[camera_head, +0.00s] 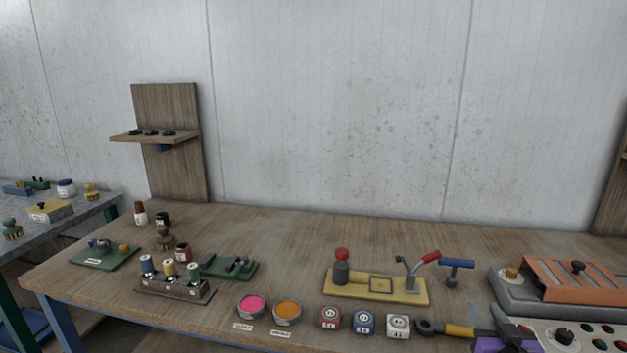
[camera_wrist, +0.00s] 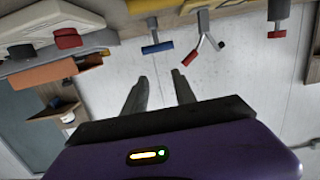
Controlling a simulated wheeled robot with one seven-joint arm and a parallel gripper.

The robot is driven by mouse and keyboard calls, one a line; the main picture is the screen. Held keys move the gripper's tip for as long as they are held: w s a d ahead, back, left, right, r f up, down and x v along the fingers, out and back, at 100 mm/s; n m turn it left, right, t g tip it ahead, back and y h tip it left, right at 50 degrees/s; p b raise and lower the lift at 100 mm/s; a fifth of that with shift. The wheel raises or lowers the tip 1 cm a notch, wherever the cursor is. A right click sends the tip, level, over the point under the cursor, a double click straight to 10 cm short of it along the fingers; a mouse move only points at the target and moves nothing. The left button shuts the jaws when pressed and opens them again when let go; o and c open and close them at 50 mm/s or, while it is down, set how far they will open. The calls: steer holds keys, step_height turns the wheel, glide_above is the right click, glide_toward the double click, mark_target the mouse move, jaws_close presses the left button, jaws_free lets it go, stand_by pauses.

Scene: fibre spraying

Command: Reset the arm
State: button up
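My gripper (camera_wrist: 160,76) shows in the wrist view with its two dark grey fingers apart and nothing between them. Its purple body fills the bottom of that view. Behind the fingers is the pale wall. In the head view, a purple and dark grey part of my arm end shows at the bottom right, in front of the grey control panel (camera_head: 547,330); its fingers are not clear there. The task names no other object.
On the wooden table (camera_head: 300,225) stand a yellow fixture (camera_head: 405,293) with a red-handled lever, a blue-handled tool (camera_head: 457,264), pink (camera_head: 252,304) and orange (camera_head: 287,309) pots and a spool rack (camera_head: 175,290). An orange-topped machine (camera_head: 570,276) is at right. The table's back middle is clear.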

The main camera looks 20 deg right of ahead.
steer(key=s+a+f+n+y, duration=0.1)
steer(key=s+a+n+y, duration=0.2)
steer(key=s+a, duration=1.3)
steer(key=s+a+f+n+y, duration=0.1)
steer(key=s+a+n+y, duration=0.2)
steer(key=s+a, duration=1.4)
steer(key=y, duration=0.2)
steer(key=shift+s+a+f+t+y, duration=0.2)
steer(key=shift+f+t+y, duration=0.1)
steer(key=shift+f, duration=0.1)
